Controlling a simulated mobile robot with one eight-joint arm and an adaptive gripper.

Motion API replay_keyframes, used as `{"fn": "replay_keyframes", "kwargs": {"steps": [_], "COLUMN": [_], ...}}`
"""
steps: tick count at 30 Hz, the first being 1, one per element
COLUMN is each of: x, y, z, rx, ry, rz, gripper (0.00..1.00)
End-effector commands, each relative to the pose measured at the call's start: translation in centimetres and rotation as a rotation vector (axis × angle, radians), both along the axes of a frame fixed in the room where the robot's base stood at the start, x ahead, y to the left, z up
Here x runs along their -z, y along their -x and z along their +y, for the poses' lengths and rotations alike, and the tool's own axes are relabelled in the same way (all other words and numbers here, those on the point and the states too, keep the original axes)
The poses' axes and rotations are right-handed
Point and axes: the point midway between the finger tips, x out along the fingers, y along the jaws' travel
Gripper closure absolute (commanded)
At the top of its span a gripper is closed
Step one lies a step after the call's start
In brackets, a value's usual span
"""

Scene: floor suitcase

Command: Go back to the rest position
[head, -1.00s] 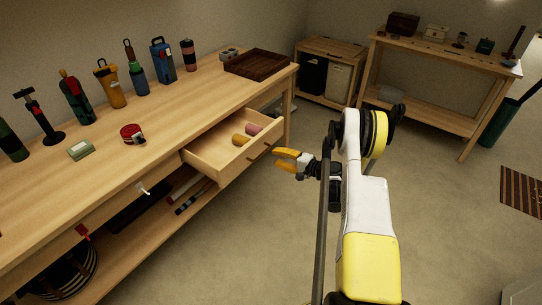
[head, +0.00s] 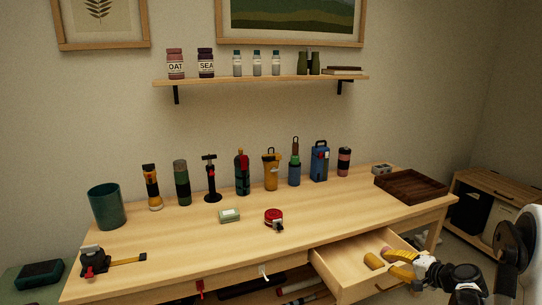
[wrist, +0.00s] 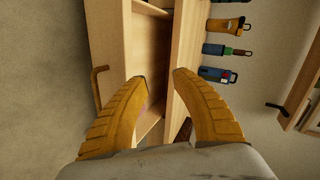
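My gripper (head: 391,262) is at the lower right of the head view, in front of the open drawer's right side as seen from there. In the wrist view its two yellow fingers (wrist: 160,76) are spread apart with nothing between them, so it is open and empty. The open wooden drawer (head: 335,265) juts from the workbench and also shows beyond the fingertips in the wrist view (wrist: 112,45). A yellow object (head: 373,261) lies in the drawer, and a pink one (head: 386,250) is partly hidden by my gripper.
The workbench (head: 160,275) carries upright flashlights and tools, a red tape measure (head: 273,215), a green cup (head: 107,206) and a dark wooden tray (head: 410,187). A wall shelf (head: 260,80) with jars hangs above. A low cabinet (head: 490,210) stands at the right.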

Motion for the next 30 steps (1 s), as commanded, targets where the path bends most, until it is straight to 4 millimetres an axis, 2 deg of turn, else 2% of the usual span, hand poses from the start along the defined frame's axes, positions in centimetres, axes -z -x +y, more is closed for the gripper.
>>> {"fn": "replay_keyframes", "kwargs": {"steps": [1,3,8,11,15,18,22,27,30], "x": [-2.2,-4.8,-9.9,-12.5,-15.2,-16.6,-17.4,-17.1,-16.6], "y": [0.4,1.2,4.7,7.8,13.0,17.1,22.7,29.0,31.4], "z": [2.0,4.4,9.8,12.8,16.4,18.5,20.4,21.4,21.5], "rx": [-0.028,-0.062,-0.144,-0.194,-0.267,-0.318,-0.384,-0.459,-0.489], "ry": [0.042,0.109,0.266,0.367,0.512,0.619,0.759,0.928,1.001], "rz": [0.02,0.049,0.105,0.131,0.159,0.17,0.177,0.172,0.166], "gripper": [0.68,0.68,0.68,0.68,0.68,0.68,0.68,0.68,0.68]}}
